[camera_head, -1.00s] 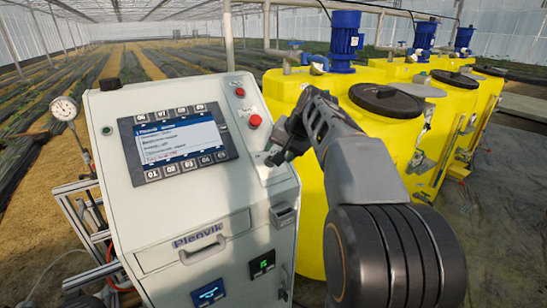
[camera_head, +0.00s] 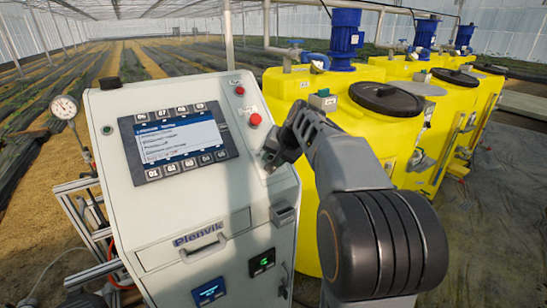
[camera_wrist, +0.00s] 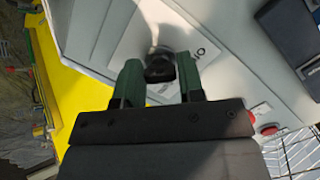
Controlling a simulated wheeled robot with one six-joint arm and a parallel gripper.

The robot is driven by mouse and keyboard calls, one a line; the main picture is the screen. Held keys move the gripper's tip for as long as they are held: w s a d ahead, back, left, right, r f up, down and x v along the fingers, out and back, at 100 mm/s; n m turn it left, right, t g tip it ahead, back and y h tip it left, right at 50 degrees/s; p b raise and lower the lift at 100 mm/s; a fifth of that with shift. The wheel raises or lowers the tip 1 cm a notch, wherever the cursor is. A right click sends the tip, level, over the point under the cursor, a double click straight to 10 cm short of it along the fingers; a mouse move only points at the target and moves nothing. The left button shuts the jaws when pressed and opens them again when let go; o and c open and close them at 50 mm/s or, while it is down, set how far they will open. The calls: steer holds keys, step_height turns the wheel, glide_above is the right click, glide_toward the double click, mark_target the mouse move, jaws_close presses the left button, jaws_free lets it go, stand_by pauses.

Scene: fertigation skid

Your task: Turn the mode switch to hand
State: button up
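The mode switch is a dark knob (camera_wrist: 160,66) on a pale label plate on the sloping face of the grey cabinet (camera_head: 190,215). In the wrist view it lies between the two green fingertips of my gripper (camera_wrist: 160,78). The fingers stand apart on either side of the knob, with narrow gaps, and I see no clear grip on it. In the head view my gripper (camera_head: 270,160) is at the right part of the panel and hides the knob. Part of the label's lettering shows in the wrist view, but I cannot read the switch position.
The panel has a display (camera_head: 178,141) with buttons, a red button (camera_head: 255,120) and a smaller red one (camera_head: 239,90). Yellow tanks (camera_head: 300,95) with blue motors stand close behind and right of the cabinet. A pressure gauge (camera_head: 64,107) is at the left.

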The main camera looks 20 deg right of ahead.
steer(key=c, duration=0.5)
steer(key=shift+m, duration=0.3)
steer(key=m, duration=0.3)
steer(key=shift+m, duration=0.3)
steer(key=shift+m+t+y, duration=0.3)
steer(key=shift+m+t, duration=0.3)
steer(key=shift+m, duration=1.5)
steer(key=o, duration=0.9)
steer(key=shift+o, duration=0.2)
